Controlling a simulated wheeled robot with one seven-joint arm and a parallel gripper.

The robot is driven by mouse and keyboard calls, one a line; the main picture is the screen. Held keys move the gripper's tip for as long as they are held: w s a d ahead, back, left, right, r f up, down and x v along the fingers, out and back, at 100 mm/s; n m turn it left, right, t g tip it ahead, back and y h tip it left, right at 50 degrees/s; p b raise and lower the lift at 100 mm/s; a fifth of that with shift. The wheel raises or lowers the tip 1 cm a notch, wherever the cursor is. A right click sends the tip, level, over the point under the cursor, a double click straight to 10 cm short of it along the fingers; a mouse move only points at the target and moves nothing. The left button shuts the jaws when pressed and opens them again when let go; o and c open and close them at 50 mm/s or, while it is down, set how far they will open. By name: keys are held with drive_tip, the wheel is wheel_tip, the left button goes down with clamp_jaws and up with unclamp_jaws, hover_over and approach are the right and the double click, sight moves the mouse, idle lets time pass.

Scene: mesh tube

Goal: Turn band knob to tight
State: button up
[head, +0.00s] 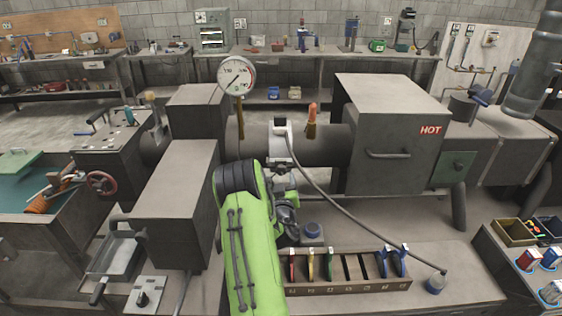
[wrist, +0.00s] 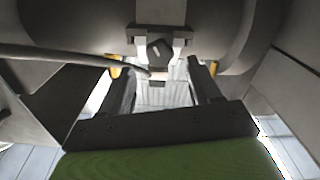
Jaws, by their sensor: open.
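In the wrist view a dark, faceted knob (wrist: 153,50) sits on a pale bracket on the underside of a grey cylinder (wrist: 85,25). A grey band (head: 282,130) wraps the horizontal tube (head: 334,146) in the head view; the knob's face cannot be made out there. My gripper (wrist: 163,68) is open, its two dark fingers spread either side of a pale surface below the knob. The fingers look empty and apart from the knob. The knob's marks and setting are too small to read. In the head view my green arm hides most of the gripper.
A dial gauge (head: 236,75) stands left of the band. A slotted tool rack (head: 348,285) lies below. The HOT box (head: 390,130) stands right.

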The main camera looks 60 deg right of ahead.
sight(281, 171)
drive_tip(key=p+x, duration=0.2)
drive_tip(key=x, duration=0.3)
drive_tip(key=shift+d, duration=0.1)
drive_tip(key=c, duration=1)
drive_tip(key=shift+c, duration=0.2)
drive_tip(key=shift+m+b, duration=0.4)
drive_tip(key=shift+b, duration=0.05)
